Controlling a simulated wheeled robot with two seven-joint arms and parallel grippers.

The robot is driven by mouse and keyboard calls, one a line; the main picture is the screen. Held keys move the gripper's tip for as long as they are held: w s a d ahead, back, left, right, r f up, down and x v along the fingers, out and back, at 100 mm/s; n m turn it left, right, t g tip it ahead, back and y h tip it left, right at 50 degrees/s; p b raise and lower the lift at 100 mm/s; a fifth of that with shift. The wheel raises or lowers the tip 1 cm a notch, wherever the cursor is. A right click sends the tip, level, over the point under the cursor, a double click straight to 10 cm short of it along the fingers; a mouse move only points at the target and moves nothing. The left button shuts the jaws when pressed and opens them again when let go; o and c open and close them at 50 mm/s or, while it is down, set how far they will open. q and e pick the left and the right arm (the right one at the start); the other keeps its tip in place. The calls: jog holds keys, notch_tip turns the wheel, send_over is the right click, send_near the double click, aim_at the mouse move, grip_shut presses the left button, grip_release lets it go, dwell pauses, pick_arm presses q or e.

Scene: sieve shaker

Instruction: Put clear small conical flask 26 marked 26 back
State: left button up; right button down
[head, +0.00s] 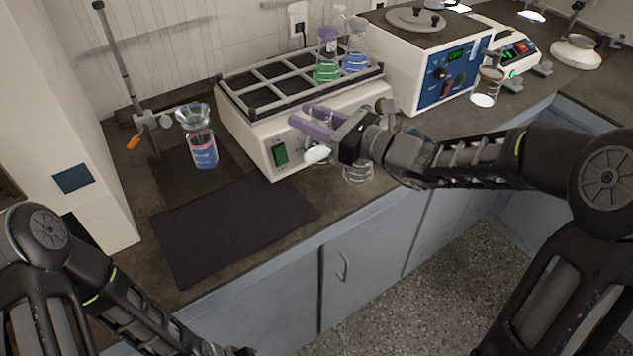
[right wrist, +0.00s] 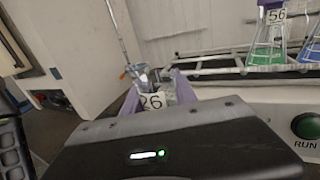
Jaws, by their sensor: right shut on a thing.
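My right gripper (head: 312,122), with purple fingers, is in front of the shaker. In the right wrist view its fingers (right wrist: 157,92) are shut on a clear small conical flask (right wrist: 155,101) with a white tag marked 26. In the head view the held flask (head: 318,154) shows only partly below the fingers; its tag is too bright to read there. My left arm is low at the left, and its gripper is out of the picture.
A shaker with a barred rack (head: 262,98) holds flasks with green (head: 327,66) and blue (head: 355,58) liquid. A funnel-topped vessel (head: 203,150) stands left. A dark mat (head: 230,225) is bare. Clear glassware (head: 358,173) stands near the bench edge, below my right wrist.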

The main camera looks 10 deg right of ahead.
aim_at(309, 142)
notch_tip(309, 142, down, 6)
jog(key=shift+f, duration=0.1)
jog(key=shift+f+b, duration=0.35)
jog(key=shift+f, duration=1.45)
jog(key=shift+f, duration=0.25)
jog(key=c, duration=1.3)
grip_release()
jog(key=shift+o, duration=0.2)
jog(key=shift+r, duration=0.15)
